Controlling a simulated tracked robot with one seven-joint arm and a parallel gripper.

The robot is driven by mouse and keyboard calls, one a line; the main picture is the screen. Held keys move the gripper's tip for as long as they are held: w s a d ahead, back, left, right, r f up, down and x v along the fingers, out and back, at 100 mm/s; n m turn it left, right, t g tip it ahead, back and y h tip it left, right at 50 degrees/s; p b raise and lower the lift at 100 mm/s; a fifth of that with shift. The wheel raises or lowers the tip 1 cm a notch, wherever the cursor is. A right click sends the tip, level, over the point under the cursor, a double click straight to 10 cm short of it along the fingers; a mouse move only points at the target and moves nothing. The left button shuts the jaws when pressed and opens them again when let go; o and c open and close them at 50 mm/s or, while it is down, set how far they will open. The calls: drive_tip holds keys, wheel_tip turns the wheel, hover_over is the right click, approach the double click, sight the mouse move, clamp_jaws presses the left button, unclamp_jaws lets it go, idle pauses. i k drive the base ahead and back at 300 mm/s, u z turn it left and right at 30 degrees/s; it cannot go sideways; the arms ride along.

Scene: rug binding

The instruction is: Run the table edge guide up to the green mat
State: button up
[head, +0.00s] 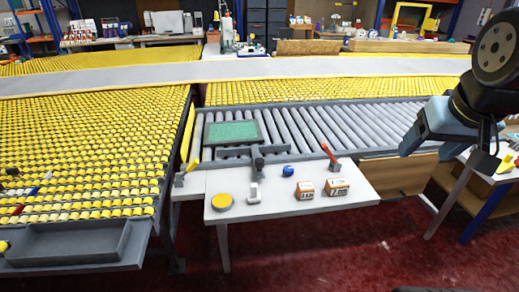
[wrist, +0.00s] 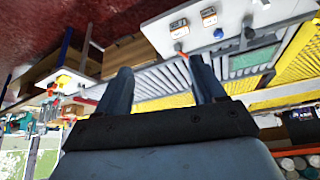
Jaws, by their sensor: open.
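The green mat (head: 233,131) lies flat in a dark frame on the grey rollers behind the white table. What looks like the table edge guide (head: 257,157) is a dark grey bar with a block and stem, at the table's back edge just in front of the mat. A narrow gap seems to lie between bar and mat. My gripper (head: 446,148) is open and empty, high at the right, well away from both. The wrist view shows its two spread fingers (wrist: 163,70), with the mat (wrist: 252,59) and the guide (wrist: 246,38) upside down beyond them.
On the white table (head: 275,207) are a yellow disc (head: 222,201), a white item (head: 254,193), a blue item (head: 288,171), two small boxes (head: 337,187) and an orange-handled tool (head: 330,155). Yellow roller beds (head: 90,140) fill the left. The air between gripper and table looks clear.

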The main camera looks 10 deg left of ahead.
sight(258, 162)
drive_tip(key=u, duration=0.85)
drive_tip(key=i, duration=0.1)
drive_tip(key=z, duration=2.45)
drive_tip(key=k, duration=0.6)
drive_tip(key=u, duration=1.65)
drive_tip(key=i, duration=0.5)
